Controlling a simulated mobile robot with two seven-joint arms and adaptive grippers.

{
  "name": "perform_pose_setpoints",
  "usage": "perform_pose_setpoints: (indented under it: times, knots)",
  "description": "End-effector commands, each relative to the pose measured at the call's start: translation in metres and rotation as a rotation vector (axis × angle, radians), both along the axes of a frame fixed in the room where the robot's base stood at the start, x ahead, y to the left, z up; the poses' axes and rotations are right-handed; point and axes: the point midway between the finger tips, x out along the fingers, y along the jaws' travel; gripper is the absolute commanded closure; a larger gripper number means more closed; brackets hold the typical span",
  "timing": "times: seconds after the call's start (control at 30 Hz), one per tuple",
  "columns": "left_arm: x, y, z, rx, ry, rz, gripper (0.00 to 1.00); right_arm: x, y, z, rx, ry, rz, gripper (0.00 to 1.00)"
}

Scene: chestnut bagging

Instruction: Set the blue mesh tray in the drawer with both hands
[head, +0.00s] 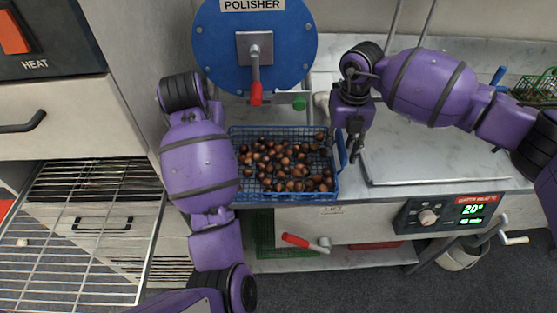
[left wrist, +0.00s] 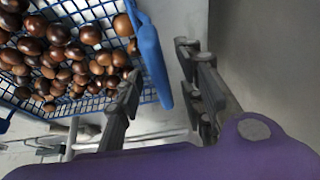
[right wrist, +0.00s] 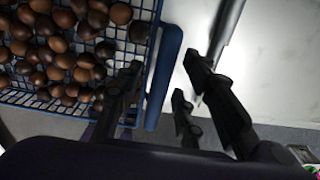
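The blue mesh tray (head: 285,200), full of brown chestnuts, sits on the counter under the blue polisher. My right gripper (head: 351,145) points down at the tray's right end. In the right wrist view, the open fingers (right wrist: 163,66) stand either side of the tray's blue end handle (right wrist: 166,75), with a gap showing. My left gripper is hidden behind my arm in the head view. In the left wrist view, its open fingers (left wrist: 160,62) straddle the other blue handle (left wrist: 151,55). A pulled-out wire-rack drawer (head: 80,225) lies low at the left.
The blue polisher disc (head: 225,35) with a red-handled crank stands just behind the tray. A flat pale plate (head: 430,155) lies right of it, above a control box (head: 450,213). A red-handled lever (head: 297,240) sticks out below the counter. A green basket (head: 540,88) sits far right.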

Motion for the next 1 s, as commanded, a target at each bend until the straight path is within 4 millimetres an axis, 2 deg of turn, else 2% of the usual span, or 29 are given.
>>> perform_pose_setpoints:
  times: [0.13,0.43,0.7,1.0]
  knots:
    - [0.0032,-0.0001,-0.0088,0.000,0.001,0.001,0.65,-0.0002,-0.0005,-0.0094,-0.001,0.000,0.000,0.65]
    - [0.0040,0.0001,-0.0100,0.000,0.000,0.000,0.65,-0.0001,-0.0003,-0.0107,-0.001,0.000,0.000,0.65]
    - [0.0040,0.0001,-0.0099,0.000,0.000,0.000,1.00,-0.0002,-0.0004,-0.0107,-0.001,0.000,0.000,1.00]
    - [0.0040,0.0001,-0.0098,0.000,0.000,-0.001,1.00,-0.0004,-0.0004,-0.0111,-0.001,0.001,0.000,1.00]
